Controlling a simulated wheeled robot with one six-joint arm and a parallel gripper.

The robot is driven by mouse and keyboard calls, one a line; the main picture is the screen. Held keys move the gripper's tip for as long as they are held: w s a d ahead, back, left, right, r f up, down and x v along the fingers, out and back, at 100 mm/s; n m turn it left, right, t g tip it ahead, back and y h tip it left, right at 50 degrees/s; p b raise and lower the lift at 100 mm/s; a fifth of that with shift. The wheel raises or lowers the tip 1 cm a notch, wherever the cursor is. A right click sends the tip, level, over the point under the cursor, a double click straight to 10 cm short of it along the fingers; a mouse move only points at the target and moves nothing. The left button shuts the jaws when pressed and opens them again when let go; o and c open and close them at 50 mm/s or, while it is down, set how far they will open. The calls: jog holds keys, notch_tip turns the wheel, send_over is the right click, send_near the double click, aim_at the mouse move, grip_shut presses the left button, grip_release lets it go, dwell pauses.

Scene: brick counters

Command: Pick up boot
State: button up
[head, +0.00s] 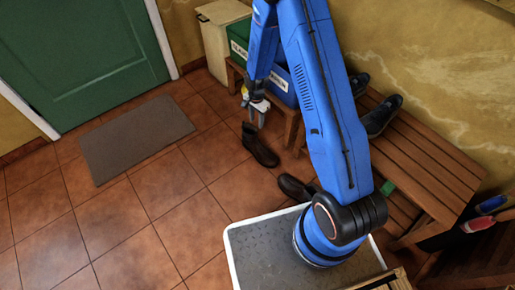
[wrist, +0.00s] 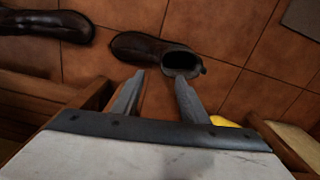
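A dark brown boot (head: 259,146) stands upright on the tiled floor beside the bench in the head view. In the wrist view the same boot (wrist: 150,49) shows its round dark opening at right and its toe to the left. A second dark boot (head: 297,187) lies nearer my base, partly hidden by my arm; it also shows at the upper left of the wrist view (wrist: 45,24). My gripper (head: 257,118) is above the floor close to the first boot's top. In the wrist view its fingers (wrist: 160,80) are apart with nothing between them, pointing toward the boot.
A slatted wooden bench (head: 430,165) with dark shoes (head: 381,116) on top runs along the right wall. Labelled boxes (head: 240,40) stand behind my arm. A grey mat (head: 135,137) lies before the green door (head: 80,55). The floor to the left is clear.

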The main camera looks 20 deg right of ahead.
aim_at(256, 136)
notch_tip(256, 136, down, 8)
jog(key=shift+r, duration=0.2)
jog(key=shift+s+a+f, duration=0.1)
jog(key=shift+f, duration=1.25)
jog(key=shift+s+a+f, duration=0.1)
jog(key=shift+f, duration=1.2)
grip_shut()
